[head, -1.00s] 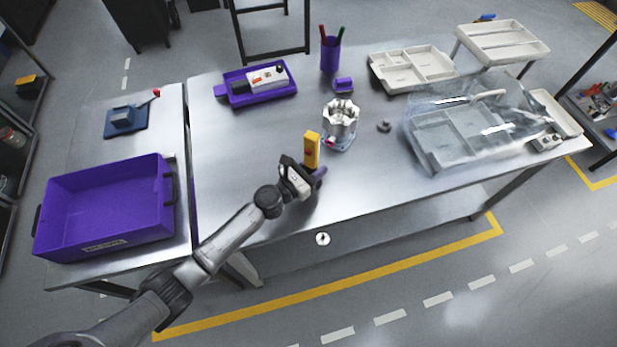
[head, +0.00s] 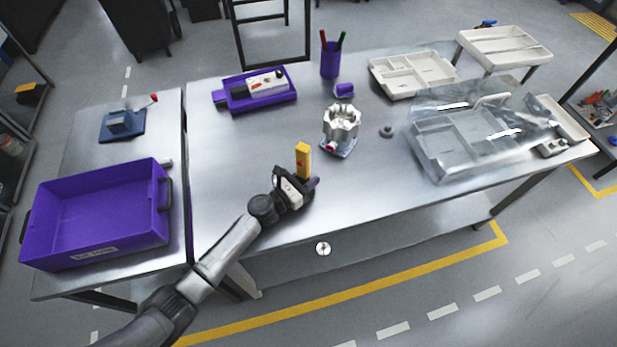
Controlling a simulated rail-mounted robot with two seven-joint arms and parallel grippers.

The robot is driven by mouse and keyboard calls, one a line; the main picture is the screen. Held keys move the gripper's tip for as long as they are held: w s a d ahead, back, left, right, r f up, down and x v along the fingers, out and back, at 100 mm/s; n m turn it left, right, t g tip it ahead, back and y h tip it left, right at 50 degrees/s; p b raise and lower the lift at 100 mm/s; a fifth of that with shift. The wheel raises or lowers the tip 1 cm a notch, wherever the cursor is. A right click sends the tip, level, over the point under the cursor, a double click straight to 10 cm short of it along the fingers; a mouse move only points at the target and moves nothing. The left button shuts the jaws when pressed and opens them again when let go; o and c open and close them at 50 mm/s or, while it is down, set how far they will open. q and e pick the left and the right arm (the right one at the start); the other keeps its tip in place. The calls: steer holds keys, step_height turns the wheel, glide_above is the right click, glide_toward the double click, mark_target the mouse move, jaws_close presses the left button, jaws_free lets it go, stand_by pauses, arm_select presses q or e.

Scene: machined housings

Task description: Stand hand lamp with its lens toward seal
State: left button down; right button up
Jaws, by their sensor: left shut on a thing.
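The hand lamp is a yellow upright block (head: 303,159) at the front middle of the metal table. My left gripper (head: 303,180) is shut on its lower part, which the fingers hide. The lamp looks upright; I cannot tell which way its lens faces or whether its base touches the table. A small dark grey ring, which looks like the seal (head: 386,131), lies on the table to the right of and behind the lamp. My right gripper is not in view.
A silver machined housing (head: 341,121) stands between lamp and seal. Behind are a purple tray (head: 285,99), a purple pen cup (head: 331,60) and a white divided tray (head: 412,72). A clear-covered tray (head: 430,160) is at right, a purple bin (head: 100,210) at left. Table left of the lamp is clear.

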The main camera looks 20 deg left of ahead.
arm_select(q)
steer(key=shift+f, duration=0.1)
steer(key=shift+f, duration=0.15)
steer(key=c, duration=0.8)
jaws_free()
